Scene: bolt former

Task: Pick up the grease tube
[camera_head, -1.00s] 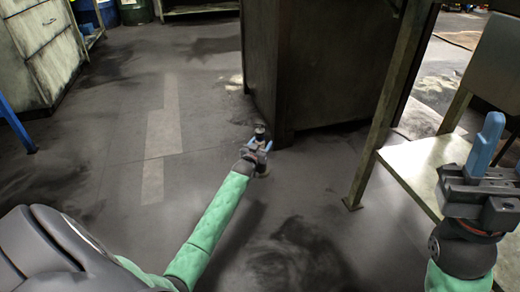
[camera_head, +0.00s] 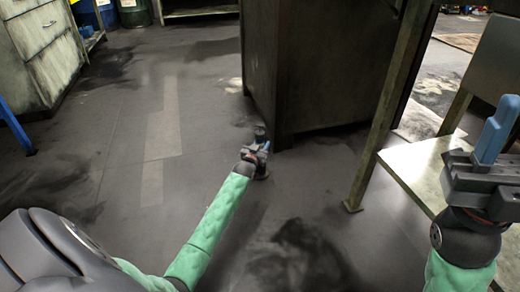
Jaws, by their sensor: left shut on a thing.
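The grease tube (camera_head: 260,131) is a small dark upright thing near the foot of the dark cabinet. Its top shows above my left gripper, and a dark end shows below it near the floor. My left gripper (camera_head: 260,149), at the end of the green-sleeved arm, is shut on the tube around its middle. The gripper hides most of the tube's body. My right gripper (camera_head: 499,125) is at the right edge with a blue finger pointing up.
A tall dark cabinet (camera_head: 335,65) stands just behind the tube. A table or bench with a pale lower shelf (camera_head: 412,165) and metal legs is at the right, close to my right gripper. Worn drawers (camera_head: 40,50) stand at the far left. The stained floor (camera_head: 120,150) at left is clear.

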